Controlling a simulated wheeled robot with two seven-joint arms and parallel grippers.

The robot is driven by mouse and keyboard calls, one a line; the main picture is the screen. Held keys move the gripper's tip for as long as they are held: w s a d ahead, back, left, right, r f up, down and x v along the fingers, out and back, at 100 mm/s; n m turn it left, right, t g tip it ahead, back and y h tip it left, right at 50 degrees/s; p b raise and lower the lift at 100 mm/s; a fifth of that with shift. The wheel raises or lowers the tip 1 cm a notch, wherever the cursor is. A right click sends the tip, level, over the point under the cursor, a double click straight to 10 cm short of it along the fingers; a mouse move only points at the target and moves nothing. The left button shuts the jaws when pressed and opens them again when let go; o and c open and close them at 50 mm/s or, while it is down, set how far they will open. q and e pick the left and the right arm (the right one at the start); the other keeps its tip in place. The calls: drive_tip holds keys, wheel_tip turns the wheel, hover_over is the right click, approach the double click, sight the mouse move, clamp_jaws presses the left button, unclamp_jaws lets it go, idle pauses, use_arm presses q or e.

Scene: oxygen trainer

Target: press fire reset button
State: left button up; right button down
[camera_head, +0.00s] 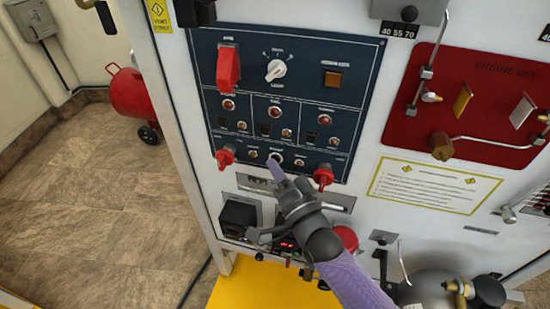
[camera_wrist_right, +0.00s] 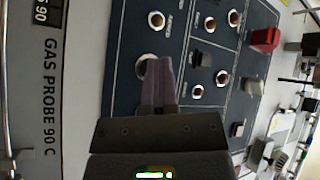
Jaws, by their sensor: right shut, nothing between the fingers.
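A dark blue control panel (camera_head: 290,90) stands upright on the white trainer front. Along its bottom row is a round, metal-ringed button (camera_head: 275,158), and it also shows in the right wrist view (camera_wrist_right: 143,66). The small labels are too blurred to confirm which control is the fire reset button. My right gripper (camera_head: 274,168) is shut and empty. Its purple fingers point at the ringed button and partly cover it, and they show in the wrist view (camera_wrist_right: 160,62). I cannot tell whether the tips touch it. My left gripper is not in view.
Red guarded switches flank the bottom row, left (camera_head: 225,157) and right (camera_head: 323,177). Higher up are a red lever (camera_head: 228,68), a white rotary knob (camera_head: 276,70) and an amber square button (camera_head: 333,79). A red engine bay board (camera_head: 480,95) with pipes is at right.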

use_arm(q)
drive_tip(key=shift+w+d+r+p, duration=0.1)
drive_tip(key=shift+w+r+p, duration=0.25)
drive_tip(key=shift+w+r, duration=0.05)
use_arm(e)
drive_tip(key=shift+s+a, duration=0.2)
drive_tip(key=shift+s, duration=0.45)
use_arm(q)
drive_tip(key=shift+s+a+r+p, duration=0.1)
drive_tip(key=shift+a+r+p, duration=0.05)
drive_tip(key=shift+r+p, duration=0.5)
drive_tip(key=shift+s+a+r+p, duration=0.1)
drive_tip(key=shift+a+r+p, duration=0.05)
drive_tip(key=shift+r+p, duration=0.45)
use_arm(e)
drive_tip(key=s, duration=0.1)
drive_tip(key=s+a, duration=0.1)
drive_tip(key=s, duration=0.2)
drive_tip(key=shift+s+a, duration=0.25)
drive_tip(key=shift+s, duration=0.15)
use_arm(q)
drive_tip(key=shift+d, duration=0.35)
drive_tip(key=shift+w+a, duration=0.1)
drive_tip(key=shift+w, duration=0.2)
